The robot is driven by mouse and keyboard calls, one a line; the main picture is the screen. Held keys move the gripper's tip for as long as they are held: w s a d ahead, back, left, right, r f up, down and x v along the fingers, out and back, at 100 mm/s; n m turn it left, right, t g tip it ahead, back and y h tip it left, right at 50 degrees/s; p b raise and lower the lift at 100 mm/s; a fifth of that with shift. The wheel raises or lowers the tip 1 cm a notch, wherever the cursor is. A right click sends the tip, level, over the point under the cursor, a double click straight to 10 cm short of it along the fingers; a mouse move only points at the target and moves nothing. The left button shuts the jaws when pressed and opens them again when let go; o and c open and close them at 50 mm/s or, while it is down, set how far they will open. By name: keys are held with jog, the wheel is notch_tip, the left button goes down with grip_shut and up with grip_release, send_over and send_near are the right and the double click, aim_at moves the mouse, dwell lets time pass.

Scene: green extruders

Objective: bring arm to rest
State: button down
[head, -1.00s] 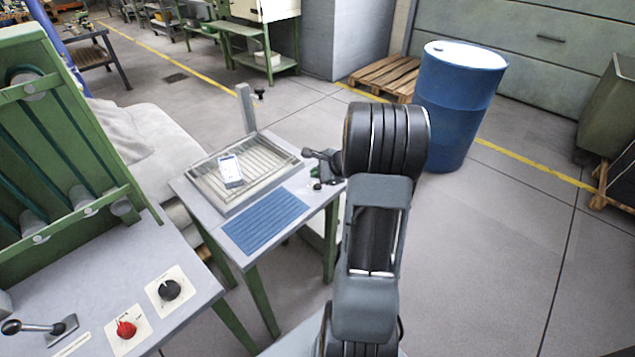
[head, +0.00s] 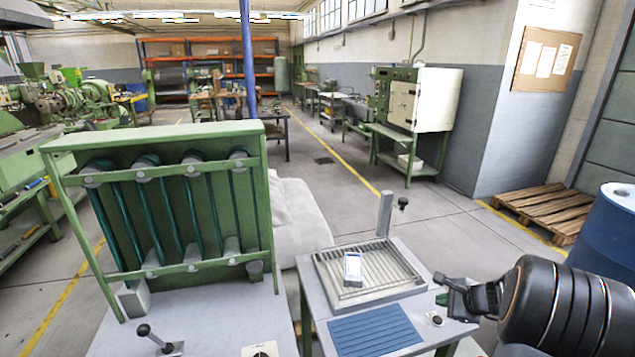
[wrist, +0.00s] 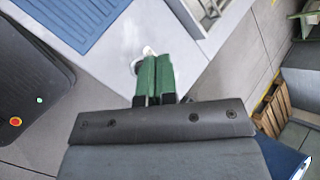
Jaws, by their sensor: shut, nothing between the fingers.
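My gripper (head: 441,292) is at the right edge of the small grey table, above or beside its right corner; the head view does not show the exact gap. In the wrist view, its two green fingers (wrist: 154,78) lie together, shut and empty. They point at the pale tabletop, with a small round white-and-dark piece just past the tips. My black arm comes in from the right in the head view. The small table carries a wire-rack tray (head: 385,283) with a phone-like device (head: 353,268) on it, and a blue ribbed mat (head: 375,332).
A green frame with tubes (head: 165,215) stands on a bench at left. An upright grey post (head: 385,215) rises behind the tray. A blue drum (head: 605,240) and wooden pallet (head: 540,210) are at right. Open floor lies behind the table.

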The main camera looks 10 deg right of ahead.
jog(key=s+a+n, duration=0.1)
jog(key=s+a+n+g, duration=0.1)
jog(key=s, duration=0.1)
jog(key=s+a+f+n+g, duration=0.1)
jog(key=n, duration=0.1)
jog(key=shift+s+a+y, duration=0.25)
jog(key=shift+a+y, duration=0.05)
jog(key=shift+y, duration=0.1)
jog(key=s+a+r+n+g+h+p, duration=0.1)
jog(key=s+a+r+n+h, duration=0.1)
jog(key=s+a+r+n, duration=0.4)
jog(key=s+a+r+n+g+h+p, duration=0.1)
jog(key=s+a+r+n+h, duration=0.1)
jog(key=s+a+r+n, duration=0.4)
jog(key=a+r+n, duration=0.1)
jog(key=a+n, duration=0.4)
jog(key=a, duration=0.2)
jog(key=shift+s+r+n+p, duration=0.15)
jog(key=shift+r+n+p, duration=0.15)
jog(key=shift+n+p, duration=0.1)
